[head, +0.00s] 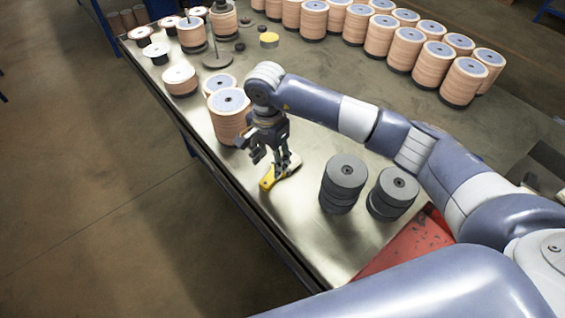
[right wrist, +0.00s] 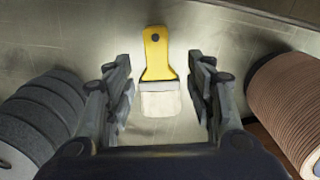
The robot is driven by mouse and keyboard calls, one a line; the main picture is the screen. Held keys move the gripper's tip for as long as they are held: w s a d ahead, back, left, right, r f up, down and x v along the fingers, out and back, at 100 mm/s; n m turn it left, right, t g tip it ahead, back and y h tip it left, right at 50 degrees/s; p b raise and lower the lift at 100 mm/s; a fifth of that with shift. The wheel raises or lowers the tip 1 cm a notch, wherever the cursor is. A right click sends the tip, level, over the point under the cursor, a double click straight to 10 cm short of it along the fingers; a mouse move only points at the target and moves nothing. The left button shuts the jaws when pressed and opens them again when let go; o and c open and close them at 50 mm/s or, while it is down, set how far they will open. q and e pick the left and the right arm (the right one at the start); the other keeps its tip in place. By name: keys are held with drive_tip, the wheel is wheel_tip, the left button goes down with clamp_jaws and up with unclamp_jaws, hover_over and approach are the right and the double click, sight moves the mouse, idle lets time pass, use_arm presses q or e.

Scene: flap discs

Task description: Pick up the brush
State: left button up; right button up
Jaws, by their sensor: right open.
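The brush has a yellow handle (head: 267,182) and pale bristles, and it lies flat on the metal table (head: 222,172) near its front left edge. My right gripper (head: 272,163) is just above the brush and partly covers it in the head view. In the right wrist view the brush (right wrist: 158,72) lies between the two open fingers of the gripper (right wrist: 160,98), handle pointing away and bristles toward me. Clear gaps show on both sides, and the fingers do not appear to touch it. My left gripper is not in view.
Two stacks of dark discs (head: 344,184) stand right of the brush. A tall stack of tan discs (head: 230,117) stands close behind the gripper. Many more tan stacks (head: 408,50) line the back. A red surface (head: 400,245) lies at the front right.

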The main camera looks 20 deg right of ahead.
drive_tip(key=shift+d+f, duration=0.15)
drive_tip(key=shift+f, duration=0.2)
drive_tip(key=shift+d+f, duration=0.15)
drive_tip(key=shift+f, duration=0.15)
wheel_tip(320, 180, down, 4)
drive_tip(key=p, duration=0.2)
drive_tip(key=shift+s+p, duration=0.1)
drive_tip(key=shift+p, duration=0.3)
drive_tip(key=shift+f, duration=0.45)
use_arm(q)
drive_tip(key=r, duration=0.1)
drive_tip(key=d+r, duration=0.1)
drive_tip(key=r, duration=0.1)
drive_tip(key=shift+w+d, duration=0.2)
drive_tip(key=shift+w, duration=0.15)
use_arm(e)
drive_tip(key=c, duration=1.2)
